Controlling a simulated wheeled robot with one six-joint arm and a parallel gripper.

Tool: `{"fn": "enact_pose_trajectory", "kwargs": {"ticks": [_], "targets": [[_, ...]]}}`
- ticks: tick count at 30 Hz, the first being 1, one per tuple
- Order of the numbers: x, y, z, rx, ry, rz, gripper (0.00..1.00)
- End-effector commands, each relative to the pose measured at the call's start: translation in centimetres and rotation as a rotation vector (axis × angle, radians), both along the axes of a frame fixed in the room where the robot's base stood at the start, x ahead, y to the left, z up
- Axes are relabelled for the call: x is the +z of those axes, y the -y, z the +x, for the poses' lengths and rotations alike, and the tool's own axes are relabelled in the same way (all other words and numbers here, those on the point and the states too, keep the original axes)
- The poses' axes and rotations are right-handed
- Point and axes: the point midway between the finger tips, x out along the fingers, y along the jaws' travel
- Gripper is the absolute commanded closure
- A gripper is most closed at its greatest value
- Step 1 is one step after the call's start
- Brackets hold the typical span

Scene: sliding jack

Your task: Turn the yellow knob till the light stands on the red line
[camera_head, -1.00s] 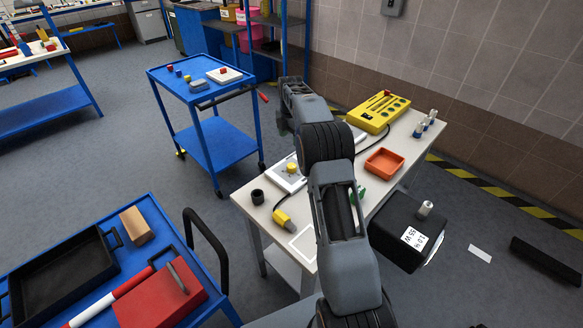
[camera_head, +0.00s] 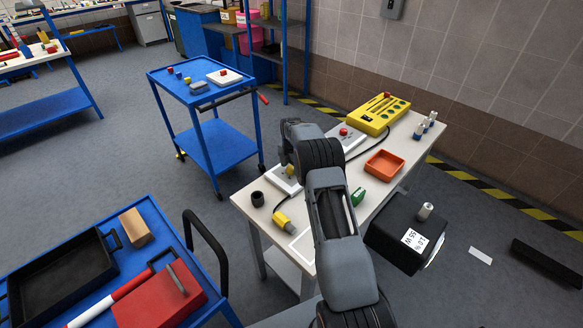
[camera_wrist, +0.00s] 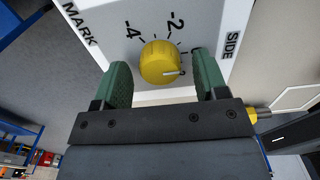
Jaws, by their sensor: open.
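The yellow knob (camera_wrist: 160,63) sits on a white box (camera_wrist: 108,22) with a printed scale, "-4", "-2", and the words "MARK" and "SIDE". A white pointer mark on the knob faces right in the wrist view. My gripper (camera_wrist: 162,70) is open, with one green finger on each side of the knob and a visible gap at both sides. I cannot tell how deep the fingers reach. In the head view the knob (camera_head: 290,171) shows just left of my arm's end, on the white box (camera_head: 281,181). I cannot make out the light or the red line.
The white table (camera_head: 250,208) also holds a black cup (camera_head: 257,198), a yellow connector (camera_head: 283,220), a green block (camera_head: 358,196), an orange tray (camera_head: 384,165), a red-button box (camera_head: 345,134) and a yellow panel (camera_head: 379,115). Blue carts (camera_head: 199,92) stand to the left.

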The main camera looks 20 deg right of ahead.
Motion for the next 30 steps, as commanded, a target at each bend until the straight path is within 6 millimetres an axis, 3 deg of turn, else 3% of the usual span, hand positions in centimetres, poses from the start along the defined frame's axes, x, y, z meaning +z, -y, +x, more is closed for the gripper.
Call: {"fn": "enact_pose_trajectory", "kwargs": {"ticks": [12,27,30], "targets": [[-0.57,0.0,0.01,0.0,0.001,-0.001,0.34],[-0.54,0.01,0.01,0.0,0.001,-0.001,0.81],[-0.54,0.01,0.01,-0.001,0.001,-0.001,0.83]]}}
